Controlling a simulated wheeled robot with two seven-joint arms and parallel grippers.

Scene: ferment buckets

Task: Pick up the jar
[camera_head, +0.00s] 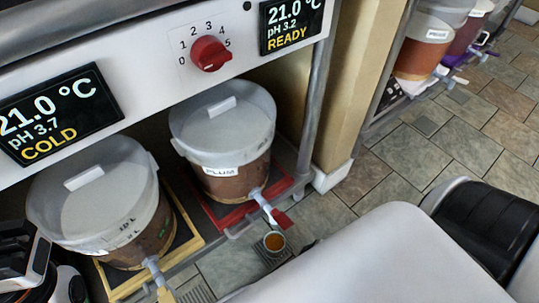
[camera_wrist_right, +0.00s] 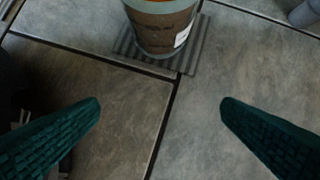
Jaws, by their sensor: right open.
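The jar (camera_head: 274,242) stands upright on the floor below the plum bucket's red tap, with amber-brown content showing at its open top. In the right wrist view the jar (camera_wrist_right: 160,28) is at the top centre, on a ridged grey mat, with a white label on its right side; its top is cut off by the frame. My right gripper (camera_wrist_right: 160,106) is open and empty, its green fingers wide apart and the jar beyond them, between their lines. Part of my left arm shows at the head view's lower left edge; its fingers are not visible.
The plum bucket (camera_head: 222,140) sits in a red tray (camera_head: 222,217), its tap reaching out above the jar. Another bucket (camera_head: 100,200) sits in a yellow tray (camera_head: 192,240) at left. The control panel (camera_head: 165,50) overhangs both. Tiled floor (camera_head: 400,160) is open to the right.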

